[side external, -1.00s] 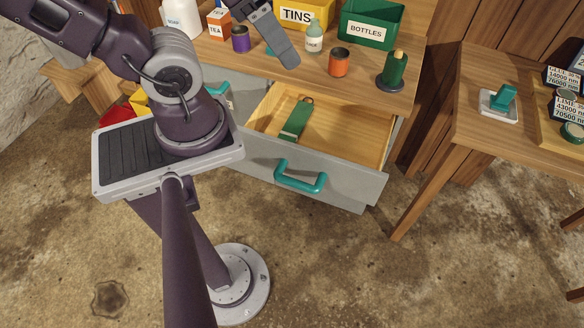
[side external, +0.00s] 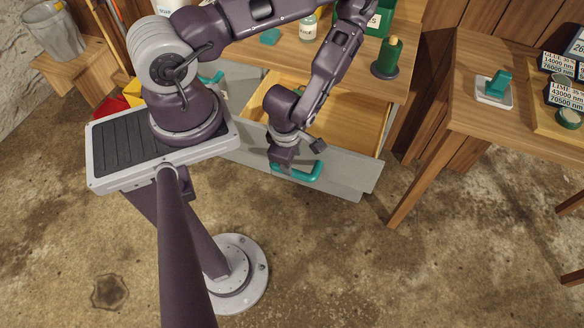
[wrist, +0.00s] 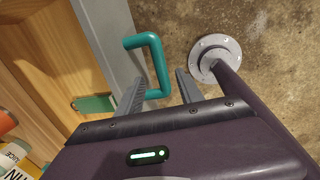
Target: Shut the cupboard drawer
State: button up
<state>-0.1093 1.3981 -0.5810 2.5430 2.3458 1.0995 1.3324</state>
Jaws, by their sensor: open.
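The cupboard drawer stands open, its grey front (side external: 335,172) well out from the cabinet and its wooden inside (side external: 350,118) showing. The front also shows in the wrist view (wrist: 103,32). A teal bar handle (side external: 308,174) is fixed to the front; in the wrist view it is a teal bracket (wrist: 157,62). My gripper (wrist: 161,75) is open, with one finger on each side of the handle's bar. I cannot tell if either finger touches it.
A green bottle-like object (side external: 388,58) stands on the cabinet top (side external: 345,72) above the drawer. The floor before the drawer is clear.

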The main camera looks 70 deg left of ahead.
jog(key=f, duration=0.4)
jog(key=a+f, duration=0.1)
jog(key=f, duration=0.2)
jog(key=shift+w, duration=0.35)
grip_shut()
dwell(0.9)
